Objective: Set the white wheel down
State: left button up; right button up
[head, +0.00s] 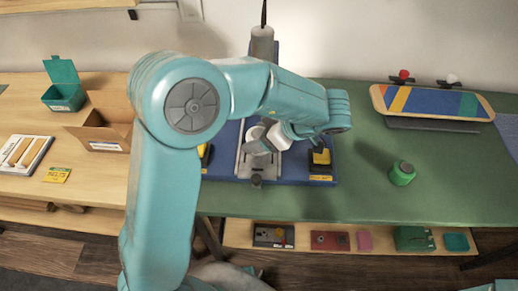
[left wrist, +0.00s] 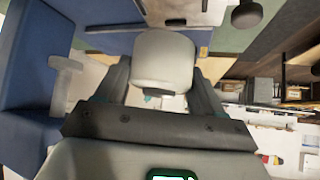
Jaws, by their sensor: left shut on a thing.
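My left gripper (head: 264,143) is over the grey plate of the blue fixture (head: 222,163) in the middle of the bench. In the left wrist view the left gripper (left wrist: 160,95) is shut on the white wheel (left wrist: 164,60), with one finger on each side of it. My own arm partly hides the wheel and fixture in the head view, and whether the wheel touches the plate cannot be told. My right gripper is not in view.
A striped board (head: 430,102) stands at the back right, with a red wheel (head: 404,75) and a pale wheel at its top. A green bottle (head: 402,173) stands on the green mat (head: 350,190). A cardboard box (head: 100,133) is at left.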

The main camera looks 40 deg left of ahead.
pick_arm(q)
notch_tip(320, 180, down, 5)
jog(key=shift+f+b, duration=0.1)
jog(key=shift+b, duration=0.4)
jog(key=shift+s, duration=0.1)
jog(key=o, duration=1.3)
jog(key=shift+c, duration=0.2)
